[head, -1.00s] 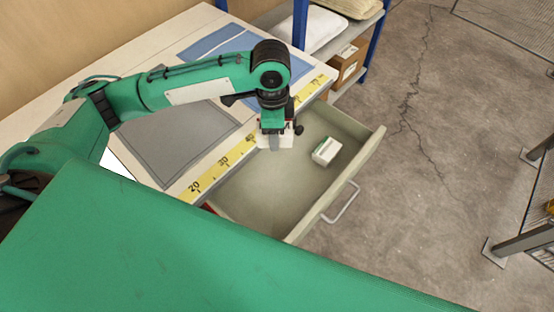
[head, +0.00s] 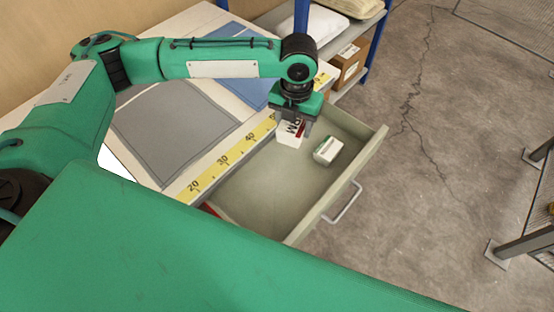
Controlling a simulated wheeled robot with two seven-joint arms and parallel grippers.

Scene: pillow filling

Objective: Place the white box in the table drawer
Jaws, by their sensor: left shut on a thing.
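The table drawer (head: 262,196) is pulled out from under the table, with its handle facing right. My left gripper (head: 293,122) points down over the back part of the drawer, close to the table edge. It is shut on a white box (head: 289,138) with dark and red print. The box hangs over the drawer; I cannot tell whether it touches the floor of the drawer. A second small white box (head: 327,150) with a green side lies in the drawer, just right of the held box. My right gripper is not in view.
A yellow measuring strip (head: 222,160) runs along the table edge. A grey mat (head: 175,130) lies on the table. A shelf with a white pillow (head: 326,27) and cardboard boxes (head: 347,66) stands behind the drawer. The drawer's front half is free.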

